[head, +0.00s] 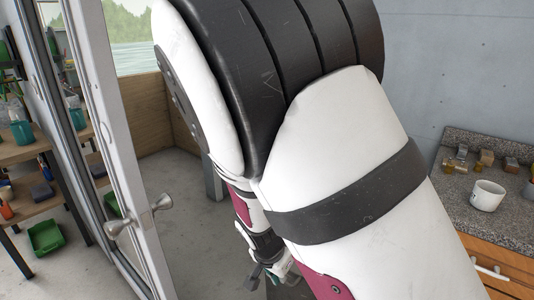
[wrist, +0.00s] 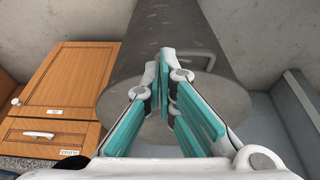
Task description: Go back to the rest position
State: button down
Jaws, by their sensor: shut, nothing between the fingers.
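My gripper (wrist: 167,70) points away from the wrist camera, with its teal-padded fingers brought together at the tips and nothing held. In the head view, my white and black arm fills the middle. Part of my gripper (head: 268,272) shows low behind the arm, mostly hidden. In the wrist view, a large grey metal cylinder (wrist: 120,62) with a handle lies beyond the fingers. I cannot tell whether the fingers touch it.
A glass door (head: 110,120) with a knob stands open at left. Shelves (head: 22,150) and a green bin (head: 45,237) are beyond it. A speckled counter (head: 450,185) with a white mug (head: 487,195) is at right. Wooden cabinet fronts (wrist: 75,80) show in the wrist view.

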jog(key=s+d+r+n+y, duration=0.15)
jog(key=s+d+r, duration=0.3)
jog(key=r, duration=0.45)
jog(key=s+d+r+n+y, duration=0.1)
jog(key=s+d+r+n, duration=0.15)
jog(key=d+r, duration=0.45)
jog(key=s+d+r+n+t, duration=0.1)
jog(key=s+d+r+n, duration=0.2)
jog(key=s+r, duration=0.8)
jog(key=s+d, duration=0.1)
jog(key=s, duration=0.3)
jog(key=shift+s+d+r+n, duration=0.15)
jog(key=shift+d+n, duration=0.05)
jog(key=shift+n, duration=0.1)
